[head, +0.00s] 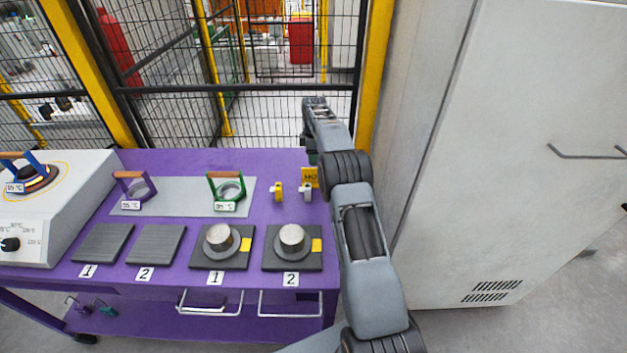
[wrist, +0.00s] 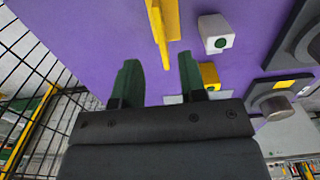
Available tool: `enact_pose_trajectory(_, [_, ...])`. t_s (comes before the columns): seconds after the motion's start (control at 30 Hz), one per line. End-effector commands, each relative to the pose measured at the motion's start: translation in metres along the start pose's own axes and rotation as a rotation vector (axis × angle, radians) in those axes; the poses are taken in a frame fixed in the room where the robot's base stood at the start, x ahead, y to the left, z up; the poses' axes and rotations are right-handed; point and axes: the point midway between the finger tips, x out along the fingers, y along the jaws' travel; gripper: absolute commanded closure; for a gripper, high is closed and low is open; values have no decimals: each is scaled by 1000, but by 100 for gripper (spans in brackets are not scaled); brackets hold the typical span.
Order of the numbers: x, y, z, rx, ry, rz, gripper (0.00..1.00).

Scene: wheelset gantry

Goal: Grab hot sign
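The yellow hot sign (head: 310,177) stands at the right back part of the purple table, partly behind my arm. In the wrist view the yellow sign (wrist: 164,30) shows nearly edge-on, and its lower end lies between the two fingertips in the picture. My gripper (wrist: 158,70) has its two dark green fingers apart, with a gap around the sign's end. No contact shows, and I cannot tell the exact depth between them. In the head view my arm mostly hides the gripper.
A small white block (wrist: 215,34) and a yellow block (wrist: 209,76) sit close to the sign. Two dark plates with metal cylinders (head: 222,240) (head: 292,240) stand nearer the front. A mesh fence (head: 180,100) is behind the table, and a grey cabinet (head: 510,150) stands right.

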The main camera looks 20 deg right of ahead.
Motion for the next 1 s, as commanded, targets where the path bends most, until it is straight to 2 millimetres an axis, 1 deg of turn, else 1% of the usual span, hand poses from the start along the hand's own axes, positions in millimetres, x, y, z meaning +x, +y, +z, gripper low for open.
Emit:
enact_pose_trajectory(0.03, [10, -1, 0, 0, -1, -3, 62])
enact_pose_trajectory(0.1, [20, -1, 0, 1, 0, -3, 62])
enact_pose_trajectory(0.2, [31, 0, 0, 1, 0, -1, 62])
enact_pose_trajectory(0.47, [46, -1, -1, 1, 0, -1, 62])
enact_pose_trajectory(0.7, [77, -2, -2, 1, 0, -2, 62])
enact_pose_trajectory(0.8, [87, -2, -2, 1, 0, -1, 62])
enact_pose_trajectory(0.9, [92, -2, -2, 1, 0, 1, 62])
enact_pose_trajectory(1.0, [94, -2, -2, 1, 0, 2, 62])
